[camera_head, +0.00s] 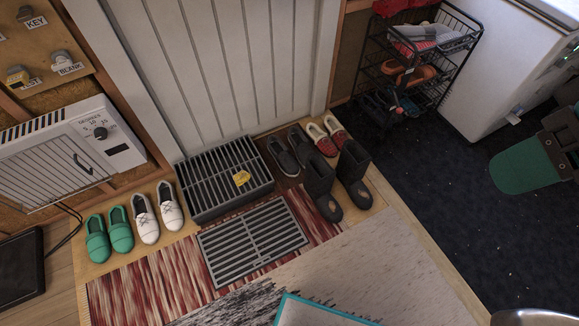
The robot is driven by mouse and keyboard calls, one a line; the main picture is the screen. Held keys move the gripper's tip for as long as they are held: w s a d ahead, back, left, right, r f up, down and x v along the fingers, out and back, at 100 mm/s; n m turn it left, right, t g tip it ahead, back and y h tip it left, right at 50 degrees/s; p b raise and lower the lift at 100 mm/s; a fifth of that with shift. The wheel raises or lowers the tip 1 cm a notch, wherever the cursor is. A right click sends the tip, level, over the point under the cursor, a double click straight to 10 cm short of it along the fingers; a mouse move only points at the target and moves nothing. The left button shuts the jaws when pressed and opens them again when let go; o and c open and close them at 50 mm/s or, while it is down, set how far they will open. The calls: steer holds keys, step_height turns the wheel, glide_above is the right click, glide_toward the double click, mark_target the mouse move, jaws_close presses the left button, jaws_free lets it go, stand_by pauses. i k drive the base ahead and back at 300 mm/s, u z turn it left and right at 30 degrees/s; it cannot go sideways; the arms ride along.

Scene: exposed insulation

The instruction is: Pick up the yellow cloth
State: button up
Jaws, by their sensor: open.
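A small yellow piece (241,178), which looks like the yellow cloth, lies on top of a dark slatted metal box (205,205). The box stands against the white plank door, between pairs of shoes. The cloth is small in this view, so its folds are hard to make out. Nothing covers it from above.
White shoes (158,215) and green shoes (108,235) stand left of the box; dark shoes and boots (335,180) stand right. A flat floor grate (252,241) lies in front. A wire rack (415,55) stands behind. A green and dark object (530,165) is at right.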

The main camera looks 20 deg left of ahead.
mark_target(244, 176)
steer(key=z, duration=0.35)
steer(key=i, duration=0.65)
steer(key=u, duration=2.75)
steer(key=i, duration=0.5)
